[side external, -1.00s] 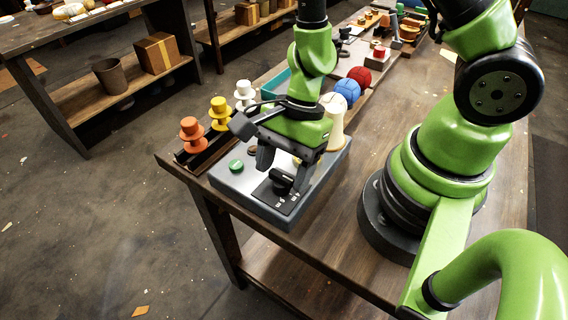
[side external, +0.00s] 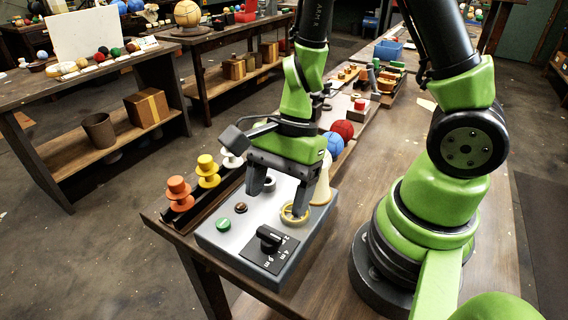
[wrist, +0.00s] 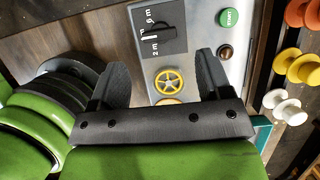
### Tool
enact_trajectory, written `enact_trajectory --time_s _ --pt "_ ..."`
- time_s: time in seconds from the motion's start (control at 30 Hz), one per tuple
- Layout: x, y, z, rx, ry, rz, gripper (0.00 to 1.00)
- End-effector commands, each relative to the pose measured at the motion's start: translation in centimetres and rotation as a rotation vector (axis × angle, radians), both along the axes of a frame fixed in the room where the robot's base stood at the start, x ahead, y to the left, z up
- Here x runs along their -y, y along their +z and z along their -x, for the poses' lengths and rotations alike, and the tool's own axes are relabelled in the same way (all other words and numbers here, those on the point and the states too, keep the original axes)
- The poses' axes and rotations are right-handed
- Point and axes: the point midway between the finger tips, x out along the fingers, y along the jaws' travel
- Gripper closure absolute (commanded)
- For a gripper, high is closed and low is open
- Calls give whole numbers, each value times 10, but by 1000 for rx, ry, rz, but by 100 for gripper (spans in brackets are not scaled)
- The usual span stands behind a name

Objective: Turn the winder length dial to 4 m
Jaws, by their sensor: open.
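The winder (side external: 225,235) is a grey box with a pale top at the table's near corner. Its black length dial (side external: 270,236) has a bar-shaped knob and marks for 2 m, 4 m and 6 m. In the wrist view the dial (wrist: 160,35) lies beyond my fingertips, and its bar points towards the middle mark, between 2 m and 6 m. That middle label is hard to read there. My gripper (side external: 279,200) is open and empty, apart from the dial, above the part of the winder with the yellow spoked wheel (side external: 294,214). In the wrist view my gripper (wrist: 163,70) has the wheel between its fingers.
A green START button (side external: 223,224) and a small brown button (side external: 240,208) sit on the winder. Orange (side external: 178,190), yellow (side external: 208,168) and white (side external: 231,158) spools stand in a dark rack behind it. Red (side external: 342,129) and blue (side external: 333,146) balls lie farther along the table.

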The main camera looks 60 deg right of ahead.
Motion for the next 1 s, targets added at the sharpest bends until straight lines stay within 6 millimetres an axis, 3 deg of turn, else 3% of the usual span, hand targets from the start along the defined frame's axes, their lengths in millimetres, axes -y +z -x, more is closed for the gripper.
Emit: enact_trajectory --time_s 0.3,0.87,1.0 --pt "12 29 -1 5 -2 -1 28" --pt "16 38 0 5 6 6 28" --pt "16 56 -1 95 94 19 28"
